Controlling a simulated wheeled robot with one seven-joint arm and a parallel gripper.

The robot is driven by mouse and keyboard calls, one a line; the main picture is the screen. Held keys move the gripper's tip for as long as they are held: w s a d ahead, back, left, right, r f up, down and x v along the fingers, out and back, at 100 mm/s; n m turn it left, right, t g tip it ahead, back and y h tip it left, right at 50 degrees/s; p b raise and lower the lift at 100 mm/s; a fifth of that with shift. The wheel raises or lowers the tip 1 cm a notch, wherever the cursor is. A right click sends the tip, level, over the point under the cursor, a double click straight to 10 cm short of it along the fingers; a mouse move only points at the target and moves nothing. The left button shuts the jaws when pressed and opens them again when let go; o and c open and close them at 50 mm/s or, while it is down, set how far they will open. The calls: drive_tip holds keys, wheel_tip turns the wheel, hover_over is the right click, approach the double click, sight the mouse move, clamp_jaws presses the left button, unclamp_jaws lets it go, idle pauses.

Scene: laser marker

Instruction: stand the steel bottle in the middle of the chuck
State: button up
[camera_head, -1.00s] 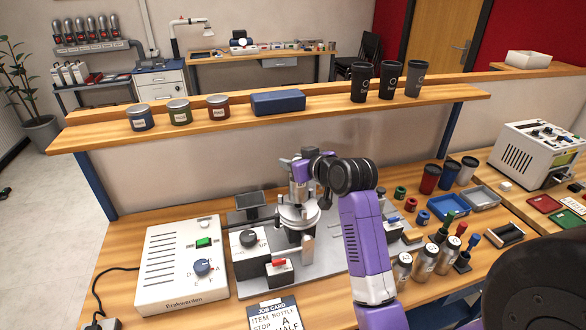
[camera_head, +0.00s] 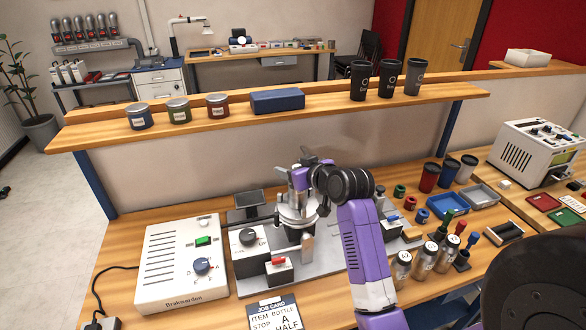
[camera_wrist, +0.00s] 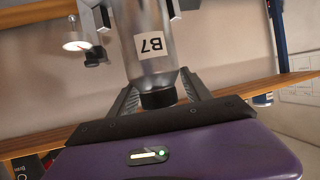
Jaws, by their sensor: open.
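The steel bottle (camera_wrist: 150,40), labelled B7 with a black cap, is between the two fingers of my gripper (camera_wrist: 160,85) in the wrist view, cap toward the palm. The jaws are open around it. In the head view my gripper (camera_head: 301,178) is over the round metal chuck (camera_head: 297,214) of the laser marker. The bottle is mostly hidden there by the gripper and arm, so I cannot tell how well centred its base is. Part of the chuck jaws shows at the top of the wrist view.
The white control box (camera_head: 183,262) stands left of the marker and the job card (camera_head: 274,314) lies in front. Several steel bottles (camera_head: 424,262) stand right of my arm. The wooden shelf (camera_head: 320,98) with tins and black cups runs behind the chuck.

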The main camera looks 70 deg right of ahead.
drive_tip(key=b+v, duration=0.1)
drive_tip(key=v, duration=1.1)
drive_tip(key=a+f+n+t+y, duration=0.1)
drive_tip(key=a+f, duration=0.5)
drive_tip(key=a, duration=0.5)
drive_tip(key=a+f+n+t+y, duration=0.1)
drive_tip(key=a+f, duration=0.5)
drive_tip(key=a, duration=0.4)
drive_tip(key=s+a+r+n+t+y, duration=0.1)
drive_tip(key=s+a+n+y, duration=0.4)
drive_tip(key=s+a, duration=1)
drive_tip(key=shift+a+r+t+y, duration=0.3)
drive_tip(key=shift+a+t, duration=0.1)
drive_tip(key=shift+a, duration=0.1)
